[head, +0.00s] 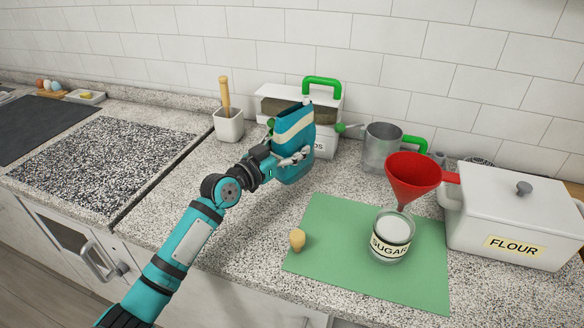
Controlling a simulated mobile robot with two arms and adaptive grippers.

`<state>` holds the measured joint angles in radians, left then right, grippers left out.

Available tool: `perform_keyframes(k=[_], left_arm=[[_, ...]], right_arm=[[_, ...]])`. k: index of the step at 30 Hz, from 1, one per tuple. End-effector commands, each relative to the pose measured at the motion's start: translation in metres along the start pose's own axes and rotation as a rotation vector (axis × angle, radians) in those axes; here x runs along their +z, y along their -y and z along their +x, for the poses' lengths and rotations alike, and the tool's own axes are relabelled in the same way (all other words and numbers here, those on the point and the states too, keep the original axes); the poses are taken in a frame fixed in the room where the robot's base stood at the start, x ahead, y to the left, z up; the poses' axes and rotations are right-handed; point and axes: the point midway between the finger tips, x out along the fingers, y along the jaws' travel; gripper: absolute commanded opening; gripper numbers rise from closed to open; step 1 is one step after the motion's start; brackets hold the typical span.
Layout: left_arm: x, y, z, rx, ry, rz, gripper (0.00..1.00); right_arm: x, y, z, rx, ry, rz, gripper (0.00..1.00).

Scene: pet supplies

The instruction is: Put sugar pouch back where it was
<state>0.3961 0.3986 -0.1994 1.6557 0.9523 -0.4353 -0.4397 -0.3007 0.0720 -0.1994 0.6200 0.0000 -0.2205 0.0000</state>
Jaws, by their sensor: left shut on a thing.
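The sugar pouch (290,120) is teal with a cream band, roughly upright and slightly tilted. My left gripper (292,159) is shut on its lower part and holds it near the back of the counter, in front of a white container. The gripper and its fingers cover part of the pouch front, and I cannot tell whether its base touches the counter. A glass jar labelled SUGAR (390,240) with white contents stands on the green mat (340,230), right of the gripper. My right gripper is not in view.
A white container with a green handle (322,88) stands behind the pouch. A metal cup (382,148), red funnel (412,178) and FLOUR box (515,220) are to the right. A beige stopper (297,240) lies on the mat. A white crock (228,125) stands left.

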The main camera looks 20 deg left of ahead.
Motion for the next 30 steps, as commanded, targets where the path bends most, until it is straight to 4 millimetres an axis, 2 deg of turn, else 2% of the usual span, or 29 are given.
perform_keyframes(k=[5,9,12,25,26,30], left_arm=[[0.013,0.000,0.000,0.001,-0.006,0.001,0.20],[0.034,0.000,0.000,0.000,-0.005,0.000,0.20],[0.043,0.000,0.000,0.000,-0.006,0.001,0.20],[0.049,0.000,0.001,0.000,-0.008,0.002,0.20],[0.051,0.000,0.000,0.001,-0.001,0.002,0.60],[0.050,-0.001,0.000,0.001,-0.001,0.001,0.78]], right_arm=[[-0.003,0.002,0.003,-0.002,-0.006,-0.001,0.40],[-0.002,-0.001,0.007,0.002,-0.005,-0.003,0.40],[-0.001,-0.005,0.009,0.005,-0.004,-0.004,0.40],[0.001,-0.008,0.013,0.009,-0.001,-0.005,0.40],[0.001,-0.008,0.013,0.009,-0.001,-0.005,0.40],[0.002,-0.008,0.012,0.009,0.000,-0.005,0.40]])
